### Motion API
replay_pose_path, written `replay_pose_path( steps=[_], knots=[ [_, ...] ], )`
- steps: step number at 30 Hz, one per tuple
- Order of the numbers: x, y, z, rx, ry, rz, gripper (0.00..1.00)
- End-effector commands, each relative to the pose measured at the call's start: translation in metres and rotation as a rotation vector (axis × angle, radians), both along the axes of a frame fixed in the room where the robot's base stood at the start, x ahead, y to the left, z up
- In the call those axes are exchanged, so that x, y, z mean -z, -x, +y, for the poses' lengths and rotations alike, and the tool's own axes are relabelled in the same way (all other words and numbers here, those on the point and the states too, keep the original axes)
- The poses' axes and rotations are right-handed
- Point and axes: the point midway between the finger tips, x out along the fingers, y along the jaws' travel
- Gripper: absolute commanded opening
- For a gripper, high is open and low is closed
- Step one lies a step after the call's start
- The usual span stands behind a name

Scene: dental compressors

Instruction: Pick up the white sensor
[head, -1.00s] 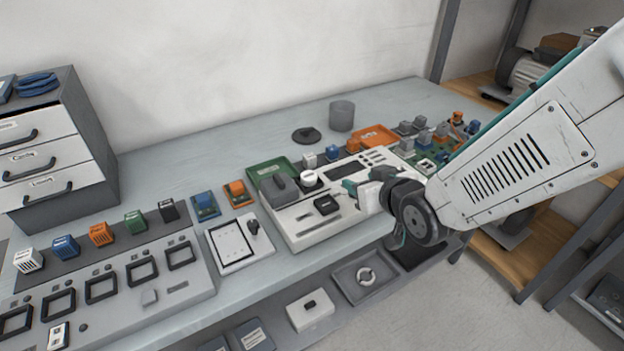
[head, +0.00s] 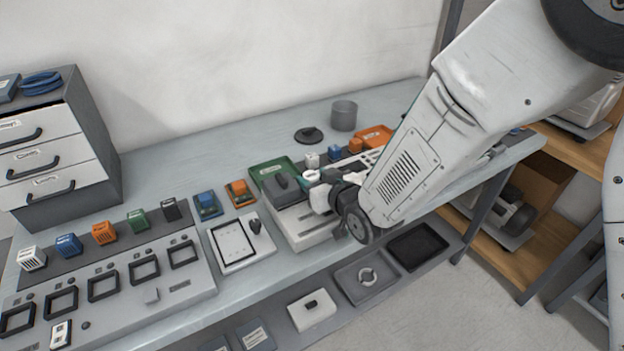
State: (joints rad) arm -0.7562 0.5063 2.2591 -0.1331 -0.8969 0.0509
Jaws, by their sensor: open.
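Two white pieces could be the white sensor. A small white block (head: 312,161) stands at the back of the bench device, left of a blue and an orange block. A white slotted cube (head: 32,258) stands at the left end of a row of coloured cubes on the grey panel. My gripper (head: 326,178) is over the bench device, just in front of and slightly right of the small white block and far from the white cube. Its jaws are small and partly hidden by my arm; they are open, with nothing seen between them.
A green tray (head: 256,172) with a grey part lies left of my gripper. A grey cup (head: 343,115) and a black disc (head: 308,135) stand behind. An orange tray (head: 376,134) is to the right. The back left bench surface is clear.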

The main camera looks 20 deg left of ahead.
Motion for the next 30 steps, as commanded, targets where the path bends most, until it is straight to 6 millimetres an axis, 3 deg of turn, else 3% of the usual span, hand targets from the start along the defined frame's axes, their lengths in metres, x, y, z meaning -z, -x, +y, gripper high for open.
replay_pose_path(
  steps=[5,9,20,30],
  knots=[
    [0.0,0.0,0.0,0.001,0.0,0.0,0.47],
    [0.0,0.0,-0.001,0.001,0.0,0.0,0.13],
    [-0.002,0.0,-0.001,0.001,-0.001,-0.001,0.13],
    [-0.033,-0.001,-0.001,0.002,-0.003,-0.002,0.13]
  ],
)
